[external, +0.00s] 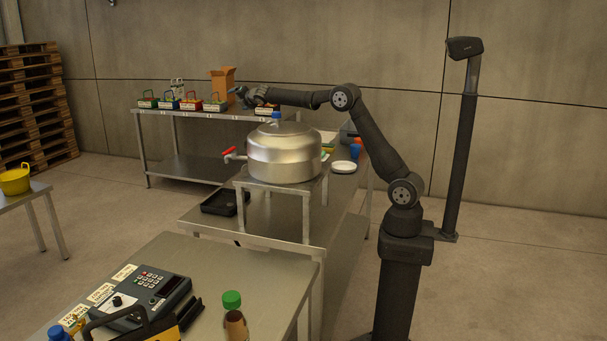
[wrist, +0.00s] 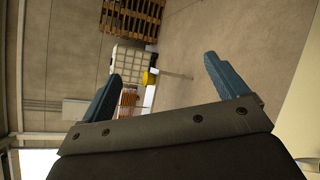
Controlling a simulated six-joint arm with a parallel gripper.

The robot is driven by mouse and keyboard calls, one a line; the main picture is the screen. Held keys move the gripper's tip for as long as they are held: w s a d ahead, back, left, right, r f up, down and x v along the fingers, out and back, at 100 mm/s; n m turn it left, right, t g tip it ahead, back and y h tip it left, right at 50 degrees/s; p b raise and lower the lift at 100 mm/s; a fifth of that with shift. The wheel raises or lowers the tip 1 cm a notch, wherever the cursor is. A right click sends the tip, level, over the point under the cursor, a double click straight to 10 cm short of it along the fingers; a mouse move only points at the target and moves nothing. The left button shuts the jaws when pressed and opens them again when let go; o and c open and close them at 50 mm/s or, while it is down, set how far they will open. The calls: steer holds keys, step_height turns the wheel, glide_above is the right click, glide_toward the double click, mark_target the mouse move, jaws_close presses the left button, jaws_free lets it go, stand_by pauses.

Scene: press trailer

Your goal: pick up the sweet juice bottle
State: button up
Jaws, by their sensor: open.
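My gripper (external: 240,95) is at the left end of my outstretched arm, in the air above and behind the steel tank in the external view. Its two blue fingers stand wide apart with nothing between them in the wrist view (wrist: 162,68). A brown bottle with a green cap (external: 235,322) stands on the front table, far from my gripper and cut by the picture's edge. A blue-capped bottle (external: 57,333) shows at the bottom left corner. I cannot read which is the sweet juice.
The steel tank (external: 284,155) with a red-handled tap sits on a raised stand. A black tray (external: 225,203) lies beside it. A keypad device (external: 150,297) is on the front table. Several coloured carriers (external: 190,103) line the back table. A yellow bucket (external: 15,181) stands at left.

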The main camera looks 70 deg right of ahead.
steer(key=c, duration=0.6)
